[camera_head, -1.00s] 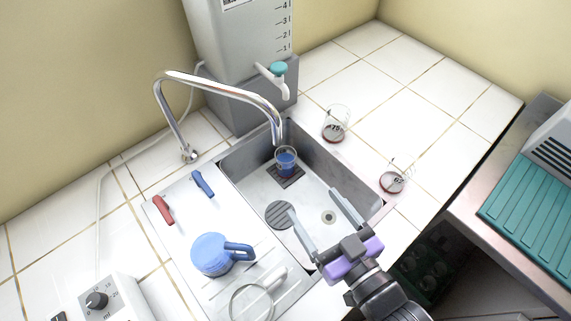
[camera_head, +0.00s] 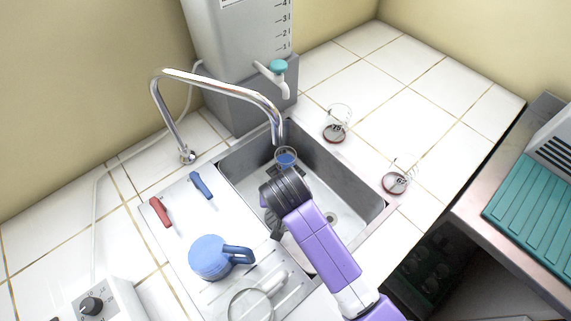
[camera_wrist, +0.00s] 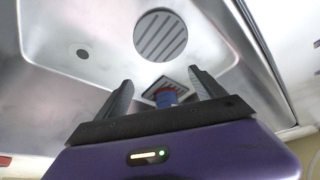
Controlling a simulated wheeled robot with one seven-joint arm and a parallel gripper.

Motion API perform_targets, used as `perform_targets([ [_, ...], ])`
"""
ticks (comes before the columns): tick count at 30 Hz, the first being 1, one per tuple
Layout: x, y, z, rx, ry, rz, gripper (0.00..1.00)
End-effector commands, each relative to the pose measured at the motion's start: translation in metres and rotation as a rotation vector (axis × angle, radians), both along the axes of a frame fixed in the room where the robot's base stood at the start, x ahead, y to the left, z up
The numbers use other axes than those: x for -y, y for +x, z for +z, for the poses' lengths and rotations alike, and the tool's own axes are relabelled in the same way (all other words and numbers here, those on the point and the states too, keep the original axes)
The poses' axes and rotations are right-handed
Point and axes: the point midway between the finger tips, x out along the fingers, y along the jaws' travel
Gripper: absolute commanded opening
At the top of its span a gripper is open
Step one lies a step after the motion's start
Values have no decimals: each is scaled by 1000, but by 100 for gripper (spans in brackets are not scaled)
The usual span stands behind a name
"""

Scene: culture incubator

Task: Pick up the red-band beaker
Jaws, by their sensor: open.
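A small beaker with blue contents (camera_head: 286,157) stands in the far end of the sink in the head view. In the wrist view this beaker (camera_wrist: 165,97) shows blue with a red band, partly hidden behind my gripper body. My gripper (camera_wrist: 160,77) is open and empty, its two fingers apart over the sink, with the beaker seen between them. In the head view my own wrist hides most of the gripper. Two clear glass beakers with dark red at their bottoms, one farther (camera_head: 336,128) and one nearer (camera_head: 395,184), stand on the counter right of the sink.
The steel sink (camera_head: 352,176) has raised walls. A curved faucet (camera_head: 222,87) arches over the beaker. A tank with a teal tap (camera_head: 278,67) stands behind. A blue jug (camera_head: 209,257) is on the drainboard. The tiled counter at back right is mostly clear.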

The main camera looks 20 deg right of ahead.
Motion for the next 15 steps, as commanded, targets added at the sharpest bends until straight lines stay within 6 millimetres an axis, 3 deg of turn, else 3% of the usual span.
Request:
perform_targets([
  [5,7,9,0,-15,5,-28,79],
  [15,32,70,0,-14,6,-26,79],
])
